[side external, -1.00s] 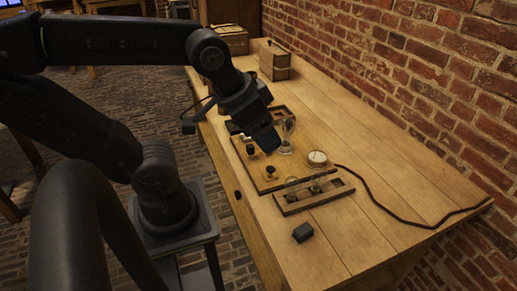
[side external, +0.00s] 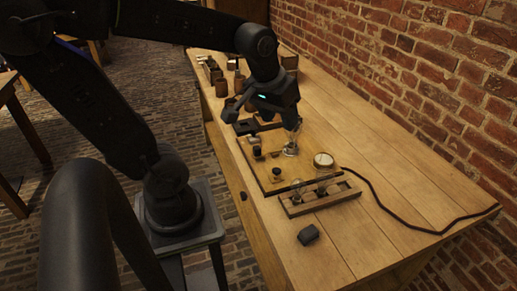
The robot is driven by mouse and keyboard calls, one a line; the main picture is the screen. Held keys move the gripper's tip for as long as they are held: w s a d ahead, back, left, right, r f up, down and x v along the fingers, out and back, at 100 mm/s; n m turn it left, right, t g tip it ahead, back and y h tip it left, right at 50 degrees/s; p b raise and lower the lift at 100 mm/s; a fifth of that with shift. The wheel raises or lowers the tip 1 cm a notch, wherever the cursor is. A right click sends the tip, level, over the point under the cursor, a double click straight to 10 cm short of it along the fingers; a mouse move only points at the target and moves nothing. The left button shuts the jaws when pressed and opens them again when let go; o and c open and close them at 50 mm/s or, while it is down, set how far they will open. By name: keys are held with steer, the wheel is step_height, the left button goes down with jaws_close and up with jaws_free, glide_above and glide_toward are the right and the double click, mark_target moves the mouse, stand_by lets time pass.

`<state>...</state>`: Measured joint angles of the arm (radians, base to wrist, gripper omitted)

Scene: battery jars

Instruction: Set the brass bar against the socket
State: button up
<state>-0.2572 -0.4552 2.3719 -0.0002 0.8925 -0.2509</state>
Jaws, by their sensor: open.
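My gripper (side external: 238,113) is open, above the back-left part of the wooden board (side external: 262,184). Its dark fingers overlap a dark strip behind them, so their exact gap is hard to see. A glass bulb (side external: 291,143) stands upright on a round base on the board, right of the gripper; this looks like the socket. Two black-knobbed terminals (side external: 276,174) stand at the board's left and front. I cannot make out the brass bar for certain; it may be small or hidden by my gripper.
A wooden rack (side external: 320,196) with glass pieces lies in front. A small dark block (side external: 308,235) is nearer.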

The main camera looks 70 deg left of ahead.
steer(key=w+a+f+n+g, duration=0.25)
steer(key=a+f+n, duration=0.2)
steer(key=a, duration=0.35)
steer(key=n+g+h, duration=0.1)
steer(key=n, duration=0.7)
glide_toward(257, 147)
step_height(257, 147, down, 10)
steer(key=shift+f, duration=0.2)
jaws_close()
